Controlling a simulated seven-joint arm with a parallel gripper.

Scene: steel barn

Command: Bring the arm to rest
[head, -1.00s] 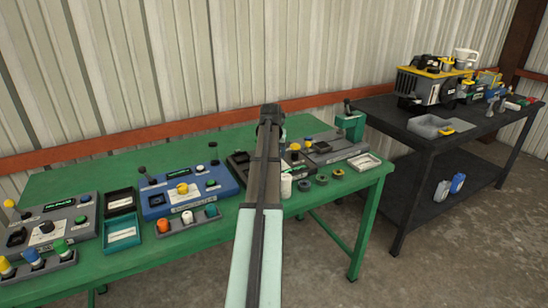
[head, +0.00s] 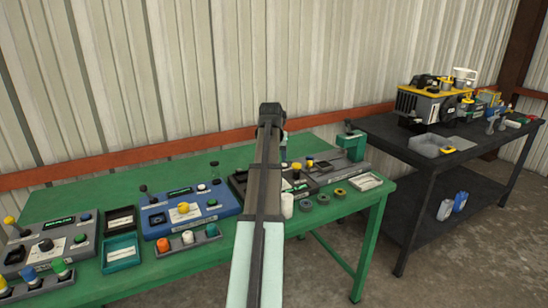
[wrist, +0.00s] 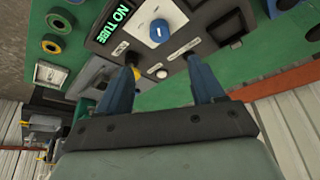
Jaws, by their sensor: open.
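My arm (head: 266,190) reaches forward over the green table (head: 180,172) in the head view; its far end stands in front of the units there, and my gripper is hidden in that view. In the wrist view my gripper (wrist: 160,62) shows two blue fingers spread apart with nothing between them. Beyond the fingertips is a grey unit with a lit green "NO TUBE" display (wrist: 114,22) and a blue-and-white knob (wrist: 159,31). The gap between fingertips and unit is hard to judge.
A blue unit (head: 213,206), a grey unit (head: 48,244) and a teal tray (head: 121,254) stand on the table's left. Several rings (head: 339,194) and a pale tray (head: 366,182) lie at its right end. A dark bench (head: 385,138) stands at the right, with floor between.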

